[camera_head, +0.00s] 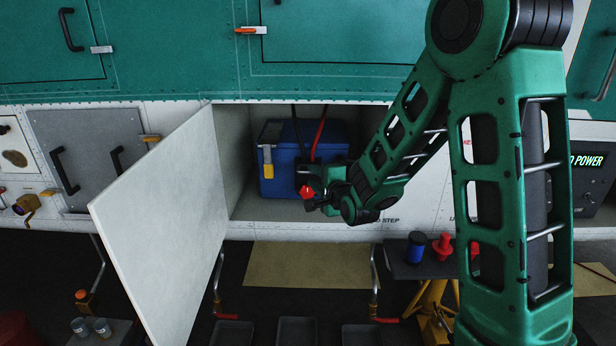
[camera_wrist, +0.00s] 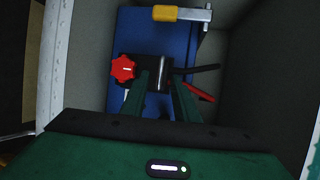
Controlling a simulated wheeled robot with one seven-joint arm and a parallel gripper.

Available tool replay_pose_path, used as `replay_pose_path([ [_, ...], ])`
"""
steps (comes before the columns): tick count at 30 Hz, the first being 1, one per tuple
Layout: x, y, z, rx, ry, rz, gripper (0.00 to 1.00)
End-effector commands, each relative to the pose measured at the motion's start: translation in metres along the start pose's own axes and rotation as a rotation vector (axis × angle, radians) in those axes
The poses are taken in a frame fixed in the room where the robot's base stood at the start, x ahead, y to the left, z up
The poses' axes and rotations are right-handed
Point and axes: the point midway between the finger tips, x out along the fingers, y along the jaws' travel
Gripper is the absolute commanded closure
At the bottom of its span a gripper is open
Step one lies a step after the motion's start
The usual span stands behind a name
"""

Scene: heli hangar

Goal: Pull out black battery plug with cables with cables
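A blue battery (camera_head: 278,172) stands inside the open white compartment; its face also shows in the wrist view (camera_wrist: 190,40). The black plug (camera_head: 302,177) is at the battery's front, with a black and a red cable running from it. In the wrist view the plug (camera_wrist: 159,72) sits against the battery beside a red knob (camera_wrist: 122,68). My gripper (camera_head: 318,196) is at the compartment opening, right in front of the plug. In the wrist view its two green fingers (camera_wrist: 161,92) lie on either side of the plug. Whether they press on it I cannot tell.
The white compartment door (camera_head: 165,220) hangs open at the left. A yellow-handled latch (camera_head: 267,162) sits on the battery's left side. A small table (camera_head: 400,268) with a blue and a red item stands below right. The compartment walls are close around the battery.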

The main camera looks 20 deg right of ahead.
Motion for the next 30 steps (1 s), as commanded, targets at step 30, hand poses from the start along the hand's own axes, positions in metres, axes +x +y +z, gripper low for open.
replay_pose_path([
  [30, 0.039, 0.001, 0.000, -0.001, 0.002, 0.002, 1.00],
])
